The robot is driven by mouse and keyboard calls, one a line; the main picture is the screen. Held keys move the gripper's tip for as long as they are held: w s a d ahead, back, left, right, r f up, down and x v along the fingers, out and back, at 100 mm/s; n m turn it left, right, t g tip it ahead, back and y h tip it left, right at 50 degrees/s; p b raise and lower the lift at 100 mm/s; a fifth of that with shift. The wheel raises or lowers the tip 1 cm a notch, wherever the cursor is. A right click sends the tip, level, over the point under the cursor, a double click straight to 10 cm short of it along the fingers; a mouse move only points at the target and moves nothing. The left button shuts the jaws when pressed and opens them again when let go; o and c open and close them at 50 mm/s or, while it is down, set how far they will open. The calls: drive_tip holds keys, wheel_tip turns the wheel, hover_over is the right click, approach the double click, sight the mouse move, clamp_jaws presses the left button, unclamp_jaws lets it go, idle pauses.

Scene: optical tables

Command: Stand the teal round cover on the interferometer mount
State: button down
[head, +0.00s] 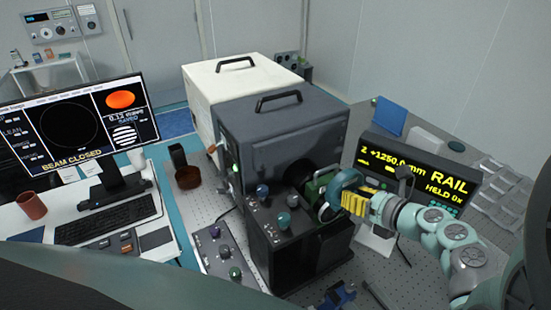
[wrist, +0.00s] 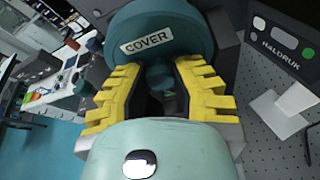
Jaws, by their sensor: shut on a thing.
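The teal round cover (head: 346,184) is a disc in front of the dark grey instrument box, at its lower right. In the wrist view the cover (wrist: 175,28) carries a white "COVER" label and a knob (wrist: 158,78) facing me. My gripper (head: 355,202) has yellow fingers. In the wrist view my gripper (wrist: 161,82) is shut on the cover's knob. A green-framed part with a dark round face, probably the interferometer mount (head: 316,188), stands just left of the cover and is partly hidden. I cannot tell whether they touch.
A dark unit with several knobs (head: 285,222) stands below the instrument box (head: 285,125). A rail display (head: 415,172) stands behind my arm, near a blue panel (head: 389,116). A white box (head: 240,82) is at the back.

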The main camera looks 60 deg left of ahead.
drive_tip(key=shift+a+f+b, duration=0.1)
drive_tip(key=shift+f+b, duration=3.85)
drive_tip(key=shift+f, duration=0.65)
drive_tip(key=shift+f+b, duration=0.45)
drive_tip(key=shift+b, duration=0.1)
unclamp_jaws()
drive_tip(key=d+b, duration=0.3)
drive_tip(key=d, duration=0.5)
drive_tip(key=shift+s, duration=0.25)
